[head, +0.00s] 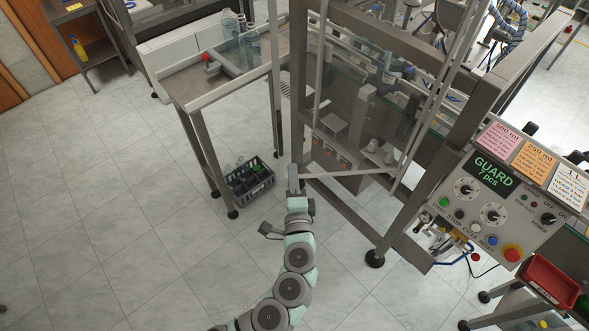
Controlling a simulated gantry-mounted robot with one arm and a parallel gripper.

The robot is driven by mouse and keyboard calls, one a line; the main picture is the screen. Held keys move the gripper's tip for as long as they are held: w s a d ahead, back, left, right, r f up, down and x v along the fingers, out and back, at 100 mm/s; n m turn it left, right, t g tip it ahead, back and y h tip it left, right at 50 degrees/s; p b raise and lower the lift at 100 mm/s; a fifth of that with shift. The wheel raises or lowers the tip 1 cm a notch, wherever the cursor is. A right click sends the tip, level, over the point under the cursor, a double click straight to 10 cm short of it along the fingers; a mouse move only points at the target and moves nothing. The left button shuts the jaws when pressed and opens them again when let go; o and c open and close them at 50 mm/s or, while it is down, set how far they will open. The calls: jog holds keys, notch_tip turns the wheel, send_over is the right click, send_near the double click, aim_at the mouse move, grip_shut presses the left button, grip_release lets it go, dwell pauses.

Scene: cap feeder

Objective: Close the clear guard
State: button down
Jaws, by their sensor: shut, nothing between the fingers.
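The clear guard (362,110) is a see-through panel with light grey edge bars at the front of the machine frame. Its lower bar (350,174) runs across the front, and a long slanted bar (440,95) rises at the right. Caps and fixtures show behind the clear panel. How far the guard stands from its closed position I cannot tell. My gripper (293,172) is shut and empty, at the left end of the lower bar. It looks very close to the bar; whether they touch is unclear. The control panel display (492,172) reads "GUARD 7 pcs".
A metal side table (185,93) with bottles stands left. A dark crate (250,183) with bottles sits on the floor beneath it. A machine post (298,70) stands close to my gripper. The control panel (507,212) and red bin (551,281) are at right. Floor at left is clear.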

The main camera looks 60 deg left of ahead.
aim_at(289, 132)
jog(key=p+x, duration=0.1)
jog(key=x, duration=1)
jog(key=shift+w+a+r+p, duration=0.1)
jog(key=shift+w+p, duration=0.05)
jog(key=shift+p, duration=0.25)
jog(key=shift+w+a, duration=0.15)
jog(key=shift+a, duration=0.2)
